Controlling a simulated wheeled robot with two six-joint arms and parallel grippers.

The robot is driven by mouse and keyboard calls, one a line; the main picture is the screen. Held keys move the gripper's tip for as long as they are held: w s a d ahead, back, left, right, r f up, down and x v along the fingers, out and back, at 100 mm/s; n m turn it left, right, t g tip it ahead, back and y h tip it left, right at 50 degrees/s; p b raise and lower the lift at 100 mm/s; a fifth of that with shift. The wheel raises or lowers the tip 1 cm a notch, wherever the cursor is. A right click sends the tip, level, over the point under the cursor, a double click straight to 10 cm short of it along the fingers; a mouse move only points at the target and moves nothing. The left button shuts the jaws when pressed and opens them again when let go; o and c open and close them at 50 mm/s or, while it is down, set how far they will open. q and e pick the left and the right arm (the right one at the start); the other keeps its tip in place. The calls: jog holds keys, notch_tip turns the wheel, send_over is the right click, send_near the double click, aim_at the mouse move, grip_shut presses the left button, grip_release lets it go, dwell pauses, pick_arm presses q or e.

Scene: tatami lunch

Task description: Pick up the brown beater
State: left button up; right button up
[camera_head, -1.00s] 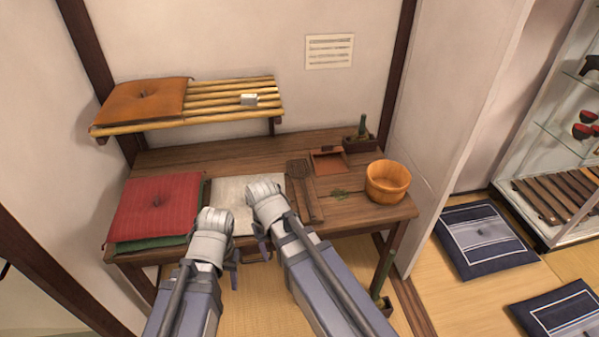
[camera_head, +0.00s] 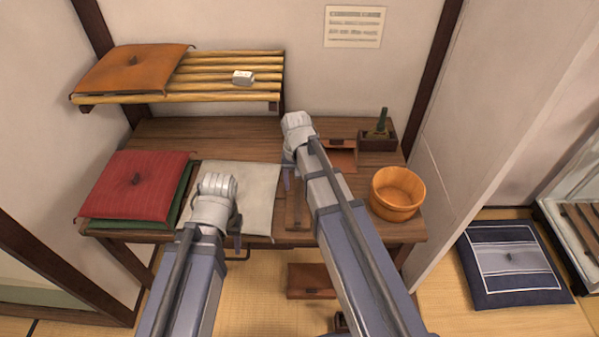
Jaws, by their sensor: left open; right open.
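The brown beater (camera_head: 292,213) lies on the wooden table, right of the pale cloth. Most of it, including its flat head, is hidden behind my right arm; only a brown strip near the table's front shows. My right gripper (camera_head: 288,182) is open above the table, over the beater's area; I cannot tell whether it touches the beater. My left gripper (camera_head: 238,244) is open and empty at the table's front edge, below the cloth.
The table (camera_head: 205,133) holds red and green cushions (camera_head: 138,185), a pale cloth (camera_head: 250,190), a wooden bucket (camera_head: 397,194) and a dark box with a green bottle (camera_head: 378,137). A slatted shelf (camera_head: 225,78) with an orange cushion hangs above the left part.

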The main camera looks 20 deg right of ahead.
aim_at(298, 203)
jog(key=shift+s+d+f+b, duration=0.1)
jog(key=shift+s+f+b, duration=0.1)
jog(key=shift+f+b, duration=1.8)
jog(key=shift+s+f+b, duration=0.15)
jog(key=shift+f+b, duration=1.7)
jog(key=shift+f, duration=0.15)
jog(key=shift+r, duration=0.1)
jog(key=shift+c, duration=0.3)
grip_shut()
